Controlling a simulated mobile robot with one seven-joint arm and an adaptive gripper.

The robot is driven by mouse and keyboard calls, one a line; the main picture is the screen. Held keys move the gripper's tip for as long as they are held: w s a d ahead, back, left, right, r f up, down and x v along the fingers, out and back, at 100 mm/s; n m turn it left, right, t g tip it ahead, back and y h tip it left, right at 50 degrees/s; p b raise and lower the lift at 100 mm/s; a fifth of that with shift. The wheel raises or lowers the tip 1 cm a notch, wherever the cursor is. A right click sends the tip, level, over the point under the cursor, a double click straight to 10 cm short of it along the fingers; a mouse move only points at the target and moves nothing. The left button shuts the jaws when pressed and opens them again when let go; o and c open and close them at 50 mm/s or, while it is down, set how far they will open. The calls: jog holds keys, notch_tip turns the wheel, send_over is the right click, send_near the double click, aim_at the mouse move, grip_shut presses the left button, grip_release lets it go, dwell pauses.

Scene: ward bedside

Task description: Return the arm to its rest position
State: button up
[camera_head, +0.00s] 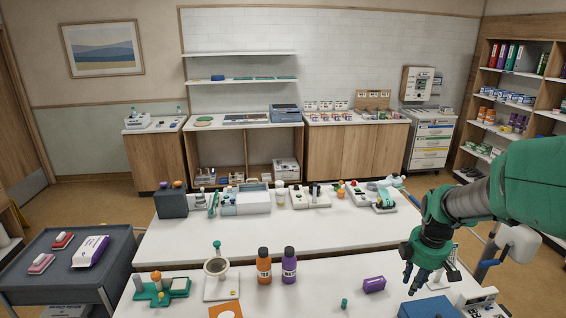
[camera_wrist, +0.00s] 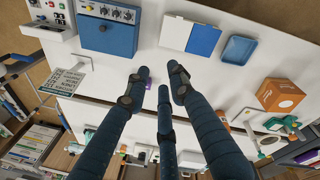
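My gripper (camera_head: 416,276) hangs at the right of the near white table (camera_head: 310,292) in the head view, fingers pointing down, on my green and grey arm. In the wrist view my gripper (camera_wrist: 159,76) has its dark fingers apart with nothing held between them. A small purple box (camera_head: 374,284) lies on the table left of the gripper, apart from it. In the wrist view the purple box (camera_wrist: 148,84) is mostly hidden behind a finger.
Below the gripper is a blue case (camera_head: 428,307), with a white device (camera_head: 482,301) to its right. Orange (camera_head: 264,266) and purple (camera_head: 289,265) bottles stand mid-table. A dark cart (camera_head: 60,268) is at left. The back table (camera_head: 240,232) carries several devices.

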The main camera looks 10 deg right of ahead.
jog(key=s+a+r+m+t+b, duration=0.1)
jog(key=s+a+r+m, duration=0.3)
jog(key=a, duration=0.3)
jog(key=s+a+r+m+t+b, duration=0.1)
jog(key=s+a+r, duration=0.35)
jog(key=a, duration=0.25)
jog(key=s+a+r+m+t+b, duration=0.2)
jog(key=s+a+m, duration=0.4)
jog(key=s+a, duration=0.3)
jog(key=shift+s+a+r+y+b, duration=0.3)
jog(key=shift+s+r+y, duration=0.1)
jog(key=shift+s, duration=0.8)
